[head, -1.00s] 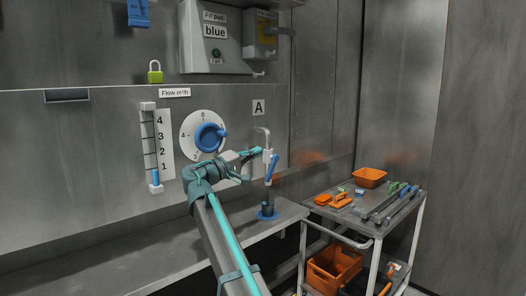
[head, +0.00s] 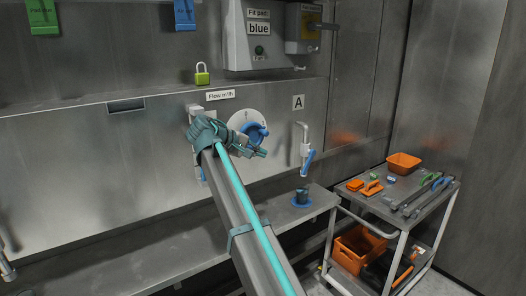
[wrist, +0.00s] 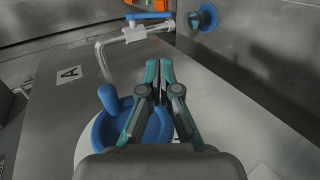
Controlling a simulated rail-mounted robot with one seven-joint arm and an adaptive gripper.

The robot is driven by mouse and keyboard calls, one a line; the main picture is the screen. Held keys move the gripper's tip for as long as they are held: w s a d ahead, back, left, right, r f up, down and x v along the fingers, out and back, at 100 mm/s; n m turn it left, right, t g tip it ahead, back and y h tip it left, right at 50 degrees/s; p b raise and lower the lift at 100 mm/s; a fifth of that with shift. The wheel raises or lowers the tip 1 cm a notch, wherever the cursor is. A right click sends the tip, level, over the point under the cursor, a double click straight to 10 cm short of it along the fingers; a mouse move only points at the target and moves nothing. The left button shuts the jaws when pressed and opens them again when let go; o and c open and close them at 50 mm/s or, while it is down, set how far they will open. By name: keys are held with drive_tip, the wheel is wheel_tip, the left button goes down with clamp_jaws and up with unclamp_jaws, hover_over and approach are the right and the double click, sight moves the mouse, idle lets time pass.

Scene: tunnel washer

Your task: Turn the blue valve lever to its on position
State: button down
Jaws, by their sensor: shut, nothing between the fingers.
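In the wrist view the lever (wrist: 150,16) lies at the top, on the pipe, beyond my fingertips. My gripper (head: 264,153) is left of the lever and apart from it, in front of the dial with the blue knob (head: 249,131). In the wrist view my gripper (wrist: 159,68) has its fingers together and empty, with the blue knob (wrist: 104,130) behind and left of them. Part of the dial is hidden by my gripper.
A blue-rimmed drain cup (head: 302,201) stands on the metal ledge (head: 180,232) under the pipe. A cart (head: 400,218) with tools and an orange tray (head: 404,162) stands at right. The wall between dial and pipe is clear.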

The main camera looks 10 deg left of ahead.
sight(304, 168)
drive_tip(key=p+x, duration=0.4)
drive_tip(key=x, duration=1.7)
drive_tip(key=shift+w+d+p, duration=0.1)
drive_tip(key=shift+p, duration=0.2)
